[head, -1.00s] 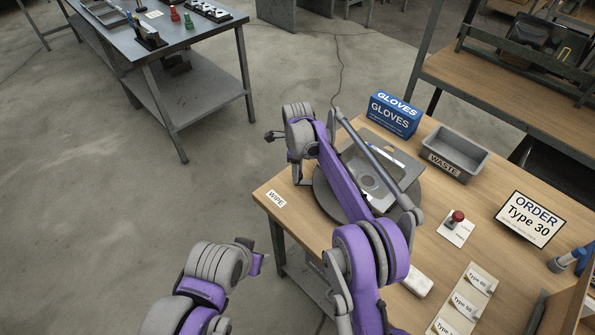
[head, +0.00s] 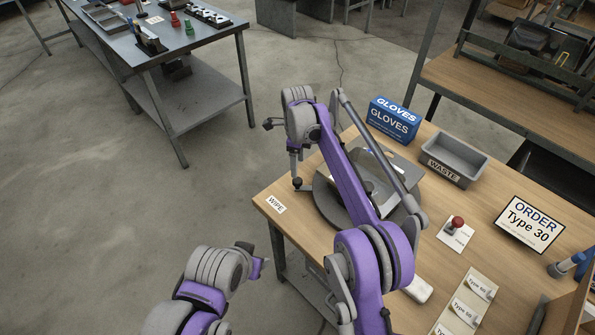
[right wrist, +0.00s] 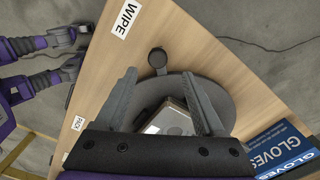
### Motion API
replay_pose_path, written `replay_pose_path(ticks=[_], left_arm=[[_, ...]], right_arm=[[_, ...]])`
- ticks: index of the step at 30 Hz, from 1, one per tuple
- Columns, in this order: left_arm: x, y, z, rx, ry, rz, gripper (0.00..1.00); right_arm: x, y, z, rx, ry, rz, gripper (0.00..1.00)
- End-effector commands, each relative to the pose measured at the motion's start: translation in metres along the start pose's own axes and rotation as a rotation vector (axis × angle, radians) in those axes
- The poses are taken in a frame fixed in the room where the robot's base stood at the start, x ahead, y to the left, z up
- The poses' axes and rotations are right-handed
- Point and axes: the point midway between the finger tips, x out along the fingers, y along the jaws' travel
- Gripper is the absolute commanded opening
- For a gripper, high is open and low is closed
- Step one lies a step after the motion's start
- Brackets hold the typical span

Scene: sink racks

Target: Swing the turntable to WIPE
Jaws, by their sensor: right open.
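The grey round turntable (head: 325,205) sits on the wooden table, partly hidden behind my right arm. It also shows in the right wrist view (right wrist: 222,98), with a metal-and-dark fixture (right wrist: 172,120) on it. A black round knob (right wrist: 157,58) stands at its rim near the WIPE label (right wrist: 127,18); the label also shows in the head view (head: 275,205). My right gripper (right wrist: 158,78) is open, its fingers reaching over the turntable, with the knob ahead between the fingertips. I cannot tell whether they touch. My left arm is low at the left; its jaws are unclear.
A blue GLOVES box (head: 394,120) and a grey WASTE bin (head: 454,160) stand behind the turntable. A red button (head: 457,222) and an ORDER sign (head: 529,223) are to the right. A PAD label (right wrist: 78,123) lies by the turntable. Open floor lies left.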

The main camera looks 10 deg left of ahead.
Motion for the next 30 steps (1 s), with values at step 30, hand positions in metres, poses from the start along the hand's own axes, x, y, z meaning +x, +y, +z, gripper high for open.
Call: replay_pose_path(ticks=[30], left_arm=[[-0.006,0.0,-0.007,0.0,0.006,0.0,0.5]], right_arm=[[-0.057,-0.001,-0.02,-0.061,-0.01,-0.019,0.71]])
